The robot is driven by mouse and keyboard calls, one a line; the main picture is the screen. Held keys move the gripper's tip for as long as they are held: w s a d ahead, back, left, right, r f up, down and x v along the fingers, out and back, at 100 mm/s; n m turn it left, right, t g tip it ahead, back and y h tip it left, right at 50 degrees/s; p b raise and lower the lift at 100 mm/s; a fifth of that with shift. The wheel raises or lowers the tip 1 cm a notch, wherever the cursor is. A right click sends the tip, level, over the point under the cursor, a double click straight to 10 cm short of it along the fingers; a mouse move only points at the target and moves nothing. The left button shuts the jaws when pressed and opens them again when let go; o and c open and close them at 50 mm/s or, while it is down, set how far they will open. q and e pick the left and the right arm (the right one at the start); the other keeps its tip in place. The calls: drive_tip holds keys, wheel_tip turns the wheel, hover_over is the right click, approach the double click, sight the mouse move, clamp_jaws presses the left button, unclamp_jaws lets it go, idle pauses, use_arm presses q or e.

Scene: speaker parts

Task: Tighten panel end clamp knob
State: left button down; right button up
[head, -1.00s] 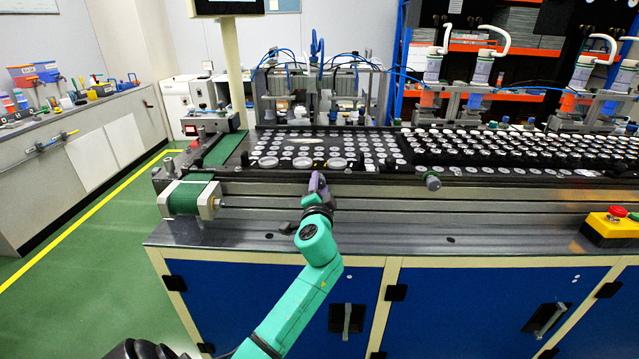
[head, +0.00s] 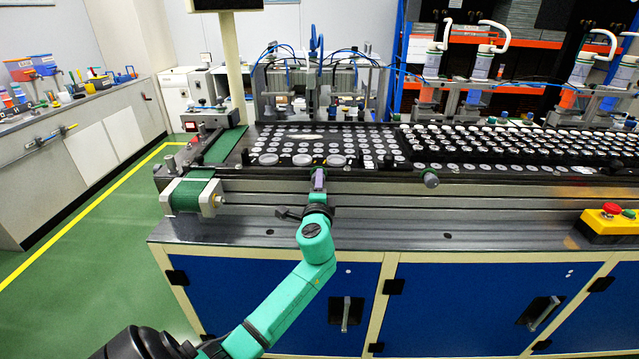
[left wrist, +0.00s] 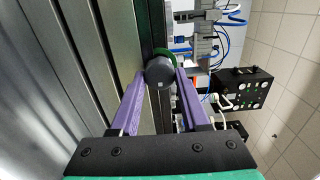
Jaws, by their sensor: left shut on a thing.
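In the left wrist view a dark round clamp knob (left wrist: 160,71) with a green ring behind it sits between the two purple fingers of my left gripper (left wrist: 160,76). The fingers are shut on its sides near their tips. In the head view my left gripper (head: 319,181) is at the front rail of the conveyor, and it hides the knob it holds. A similar grey knob (head: 431,179) stands out from the rail farther right, untouched. My right gripper is not in view.
The conveyor (head: 250,173) carries black trays with many round speaker parts just behind the rail. A yellow box with a red button (head: 610,222) stands on the ledge at right. Green floor is open at left.

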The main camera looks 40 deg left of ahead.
use_arm(q)
drive_tip(key=shift+f, duration=0.3)
drive_tip(key=shift+c, duration=1.9)
unclamp_jaws()
drive_tip(key=shift+s+r, duration=0.1)
drive_tip(key=shift+r, duration=0.1)
drive_tip(key=shift+d, duration=0.1)
drive_tip(key=b+v, duration=0.2)
drive_tip(key=v, duration=1.2)
drive_tip(key=shift+s+d, duration=0.2)
